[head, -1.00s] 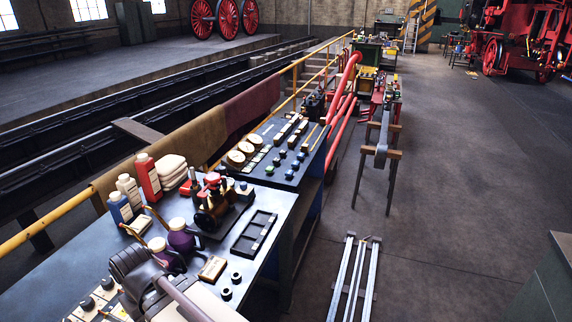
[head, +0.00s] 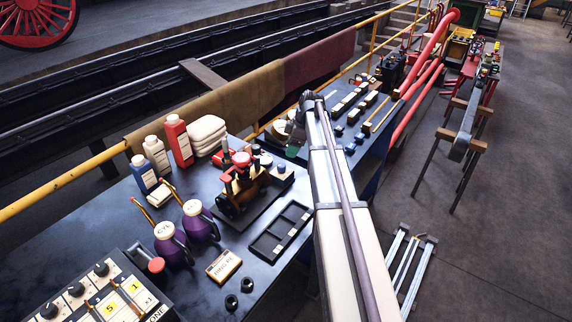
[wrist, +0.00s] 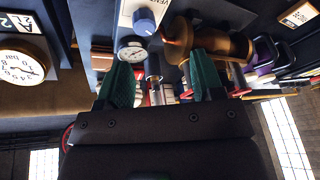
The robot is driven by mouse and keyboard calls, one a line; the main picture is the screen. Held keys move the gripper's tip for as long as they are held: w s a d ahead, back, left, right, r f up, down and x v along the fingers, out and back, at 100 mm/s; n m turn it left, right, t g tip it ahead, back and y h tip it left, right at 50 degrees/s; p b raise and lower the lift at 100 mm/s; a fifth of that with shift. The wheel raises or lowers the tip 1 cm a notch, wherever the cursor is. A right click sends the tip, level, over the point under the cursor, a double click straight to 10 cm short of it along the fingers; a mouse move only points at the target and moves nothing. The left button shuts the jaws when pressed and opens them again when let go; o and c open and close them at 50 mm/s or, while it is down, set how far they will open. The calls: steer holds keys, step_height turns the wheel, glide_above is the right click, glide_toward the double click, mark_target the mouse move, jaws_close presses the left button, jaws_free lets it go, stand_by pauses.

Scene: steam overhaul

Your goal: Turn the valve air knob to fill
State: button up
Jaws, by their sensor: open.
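A blue knob (wrist: 145,21) sits on a pale plate with partly legible lettering in the wrist view, above a small round gauge (wrist: 132,49). In the head view a small blue knob (head: 281,168) tops a box beside the small brass-and-red engine (head: 241,186). My gripper (wrist: 161,80) has green fingers spread apart with nothing clearly held between them. The knob lies beyond the fingertips, not touched by them. In the head view a green finger (head: 292,151) shows just above and right of that box; my arm hides the rest of the gripper.
Purple-bodied cans (head: 199,219) and a shallow black tray (head: 280,231) stand near the engine. Bottles (head: 178,141) and folded white cloths (head: 206,134) stand behind it. A large dial (wrist: 20,68) shows left in the wrist view.

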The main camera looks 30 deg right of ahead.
mark_target(282, 165)
steer(key=w+f+n+b, duration=0.1)
steer(key=f+b, duration=0.2)
steer(key=w+a+f+n+b, duration=0.1)
steer(key=f+b, duration=0.2)
steer(key=b, duration=0.1)
steer(key=w+a+f+b, duration=0.1)
steer(key=f+b, duration=0.2)
steer(key=f, duration=0.1)
steer(key=shift+a+n, duration=0.15)
steer(key=shift+n, duration=0.25)
steer(key=shift+r, duration=0.1)
steer(key=c, duration=0.9)
